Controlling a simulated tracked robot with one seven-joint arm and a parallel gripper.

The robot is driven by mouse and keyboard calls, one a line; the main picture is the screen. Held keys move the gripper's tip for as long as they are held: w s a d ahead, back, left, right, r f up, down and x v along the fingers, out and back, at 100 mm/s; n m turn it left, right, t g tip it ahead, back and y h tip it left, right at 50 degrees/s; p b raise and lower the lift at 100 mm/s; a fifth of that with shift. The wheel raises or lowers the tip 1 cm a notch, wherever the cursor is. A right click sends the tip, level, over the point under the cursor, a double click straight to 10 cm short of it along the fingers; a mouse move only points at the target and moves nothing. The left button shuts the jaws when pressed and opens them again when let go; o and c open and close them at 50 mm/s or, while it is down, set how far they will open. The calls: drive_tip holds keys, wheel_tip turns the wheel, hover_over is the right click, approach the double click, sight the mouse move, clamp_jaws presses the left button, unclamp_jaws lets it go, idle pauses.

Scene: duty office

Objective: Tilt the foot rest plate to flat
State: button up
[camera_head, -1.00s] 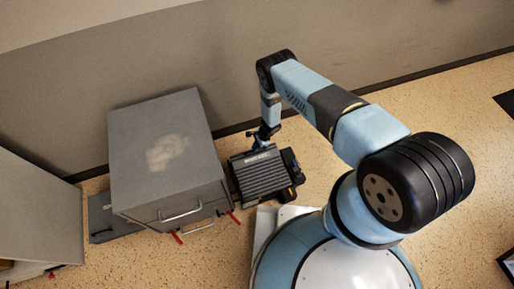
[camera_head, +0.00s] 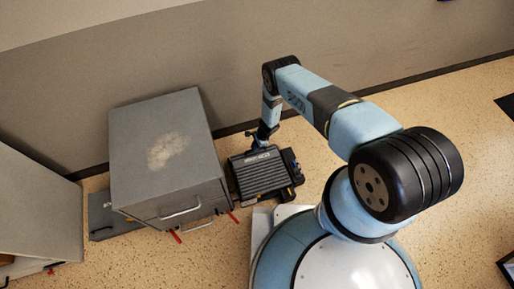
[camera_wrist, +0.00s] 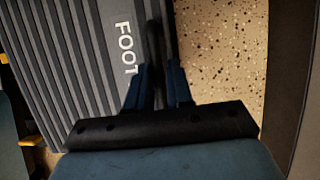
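The foot rest (camera_head: 262,176) stands on the floor right of the grey cabinet. Its dark ridged plate carries a white label near the wall-side edge. In the wrist view the ridged plate (camera_wrist: 75,60) fills the left side, with "FOOT" readable. My gripper (camera_head: 258,144) is at the plate's wall-side edge. In the wrist view my gripper's two fingers (camera_wrist: 157,85) stand close on either side of a dark upright bar (camera_wrist: 154,40) at the plate's edge and look shut on it. The exact contact and the plate's tilt angle are hard to tell.
The grey cabinet (camera_head: 155,150) with handles and red tabs stands close on the left of the foot rest. The wall (camera_head: 240,60) runs behind both. Speckled floor (camera_head: 440,110) is open on the right.

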drive_tip(key=o, duration=0.4)
drive_tip(key=shift+w+a+r, duration=0.15)
drive_tip(key=shift+w+a, duration=0.15)
drive_tip(key=shift+w, duration=0.05)
drive_tip(key=shift+s+d, duration=0.1)
drive_tip(key=shift+d+r, duration=0.1)
drive_tip(key=shift+r, duration=0.05)
drive_tip(key=v, duration=1.3)
drive_tip(key=shift+r, duration=0.15)
